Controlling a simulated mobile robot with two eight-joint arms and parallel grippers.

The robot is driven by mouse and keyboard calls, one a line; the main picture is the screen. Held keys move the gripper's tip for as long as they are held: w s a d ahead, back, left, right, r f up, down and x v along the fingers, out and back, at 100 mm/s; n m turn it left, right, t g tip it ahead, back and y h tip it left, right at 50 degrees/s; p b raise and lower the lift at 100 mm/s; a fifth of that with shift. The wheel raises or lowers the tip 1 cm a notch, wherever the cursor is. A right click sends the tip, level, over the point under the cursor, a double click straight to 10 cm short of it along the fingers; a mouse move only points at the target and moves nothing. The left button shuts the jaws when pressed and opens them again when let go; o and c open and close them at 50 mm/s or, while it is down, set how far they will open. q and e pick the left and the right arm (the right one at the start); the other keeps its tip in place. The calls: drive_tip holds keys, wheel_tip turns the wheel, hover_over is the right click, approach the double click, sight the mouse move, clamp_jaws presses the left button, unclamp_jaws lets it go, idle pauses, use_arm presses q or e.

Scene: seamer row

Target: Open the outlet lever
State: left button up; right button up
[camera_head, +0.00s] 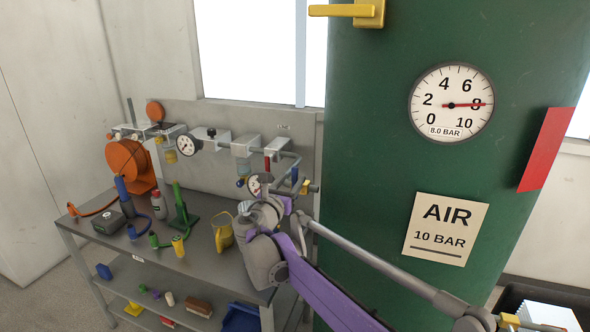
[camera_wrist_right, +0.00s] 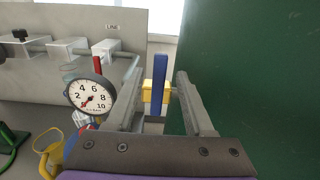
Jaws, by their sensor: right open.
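A blue lever (camera_wrist_right: 160,82) stands upright on a yellow valve body (camera_wrist_right: 150,94) at the end of the panel's line, beside the green tank. In the head view the blue lever (camera_head: 295,175) shows small, just beyond my right gripper (camera_head: 278,190). In the right wrist view my right gripper (camera_wrist_right: 160,75) is open, with one finger on each side of the lever. Gaps show on both sides, and nothing is held. How deep the lever sits between the fingers is hard to tell. My left gripper is not in view.
A dial gauge (camera_wrist_right: 90,94) beside the left finger has its needle near 0. A red lever (camera_head: 267,163) sits left of the blue one. The green tank (camera_head: 375,130) stands close on the right, its gauge (camera_head: 451,104) near 8. The bench (camera_head: 200,268) holds several tools.

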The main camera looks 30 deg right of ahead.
drive_tip(key=x, duration=0.6)
drive_tip(key=shift+w+d+p, duration=0.15)
drive_tip(key=shift+w+p, duration=0.05)
drive_tip(key=shift+p, duration=0.2)
clamp_jaws()
idle(1.0)
